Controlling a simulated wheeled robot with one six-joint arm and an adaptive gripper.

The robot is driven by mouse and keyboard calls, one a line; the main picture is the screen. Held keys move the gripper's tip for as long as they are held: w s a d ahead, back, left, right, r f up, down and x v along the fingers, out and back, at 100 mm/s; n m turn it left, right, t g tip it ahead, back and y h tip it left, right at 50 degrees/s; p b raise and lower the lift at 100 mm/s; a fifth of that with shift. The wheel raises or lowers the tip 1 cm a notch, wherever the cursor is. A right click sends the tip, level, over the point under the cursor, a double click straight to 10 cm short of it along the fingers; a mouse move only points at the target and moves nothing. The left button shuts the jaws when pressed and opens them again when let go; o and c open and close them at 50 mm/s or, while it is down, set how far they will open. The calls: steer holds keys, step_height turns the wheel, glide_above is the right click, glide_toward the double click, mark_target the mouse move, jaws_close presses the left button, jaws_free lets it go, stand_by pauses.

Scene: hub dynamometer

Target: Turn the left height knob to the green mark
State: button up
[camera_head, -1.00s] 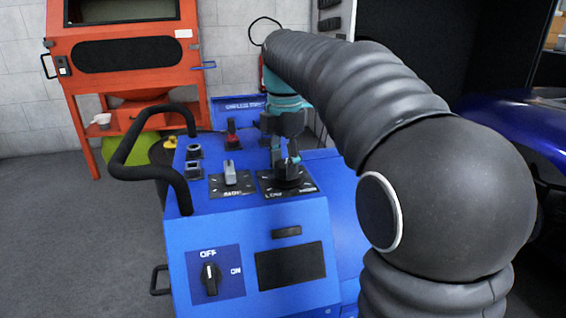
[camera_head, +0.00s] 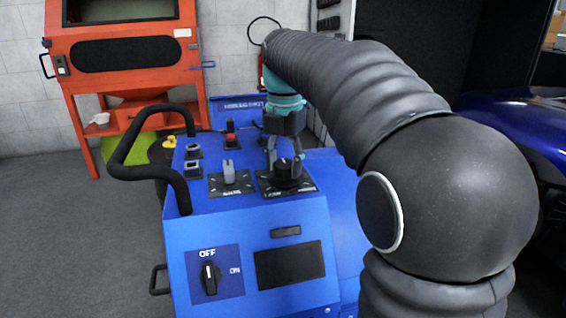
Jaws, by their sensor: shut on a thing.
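A black round knob (camera_head: 287,174) stands on a dark marked plate on the sloped blue console top. My gripper (camera_head: 285,160) reaches down from above with one finger at each side of this knob and is shut on it. A grey lever-like knob (camera_head: 229,172) stands on a similar plate just to the left, apart from my gripper. The plate markings are too small to read, and I cannot make out a green mark. I cannot tell from the labels which knob is the height knob.
A red button (camera_head: 231,140) and small black switches (camera_head: 193,160) sit behind and left on the blue console (camera_head: 260,215). A black handrail (camera_head: 135,150) rises at its left. An OFF/ON rotary switch (camera_head: 209,278) is on the front. An orange cabinet (camera_head: 125,60) stands behind.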

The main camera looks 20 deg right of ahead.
mark_target(284, 164)
steer(key=o, duration=1.2)
steer(key=shift+c, duration=0.2)
step_height(284, 164, up, 12)
